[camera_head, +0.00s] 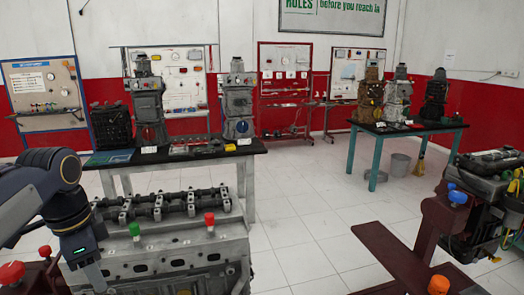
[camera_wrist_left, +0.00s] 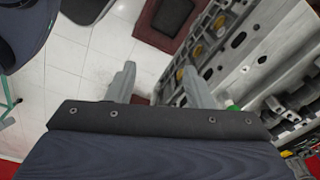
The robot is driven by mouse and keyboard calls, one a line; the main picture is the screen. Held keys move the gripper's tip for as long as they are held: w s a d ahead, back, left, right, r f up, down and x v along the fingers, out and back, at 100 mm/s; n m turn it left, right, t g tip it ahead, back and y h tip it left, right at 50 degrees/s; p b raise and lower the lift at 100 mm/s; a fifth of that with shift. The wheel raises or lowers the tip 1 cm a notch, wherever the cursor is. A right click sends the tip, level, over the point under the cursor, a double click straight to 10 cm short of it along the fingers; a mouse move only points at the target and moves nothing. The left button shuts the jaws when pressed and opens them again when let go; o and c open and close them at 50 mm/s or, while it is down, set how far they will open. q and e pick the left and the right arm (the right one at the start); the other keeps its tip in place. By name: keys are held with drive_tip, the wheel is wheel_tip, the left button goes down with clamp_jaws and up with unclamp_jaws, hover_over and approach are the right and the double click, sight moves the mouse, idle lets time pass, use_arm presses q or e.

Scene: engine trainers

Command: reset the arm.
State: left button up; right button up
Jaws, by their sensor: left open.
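My left arm (camera_head: 65,205) comes in from the left in the head view. Its gripper (camera_head: 92,275) points down beside the left end of a grey engine block (camera_head: 165,255). In the left wrist view the two grey fingers of this gripper (camera_wrist_left: 157,75) stand apart with nothing between them. The engine block (camera_wrist_left: 245,60) fills the right of that view, close to the right finger; I cannot tell whether they touch. My right gripper is not in view.
A green cap (camera_head: 134,229) and a red cap (camera_head: 209,219) stand on the engine block. A dark red stand (camera_head: 410,255) carries another engine (camera_head: 485,205) at right. Behind are a black-topped table (camera_head: 200,155) and a green table (camera_head: 375,130). White floor (camera_head: 310,215) lies clear between.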

use_arm(q)
drive_tip(key=s+d+f+n+t+h, duration=0.3)
drive_tip(key=s+d+f+n, duration=0.8)
drive_tip(key=s, duration=0.4)
wheel_tip(320, 180, down, 3)
drive_tip(key=shift+d+r+n+t, duration=0.15)
drive_tip(key=shift+d+n+t, duration=0.15)
drive_tip(key=shift+d+t, duration=0.4)
drive_tip(key=shift+a, duration=0.1)
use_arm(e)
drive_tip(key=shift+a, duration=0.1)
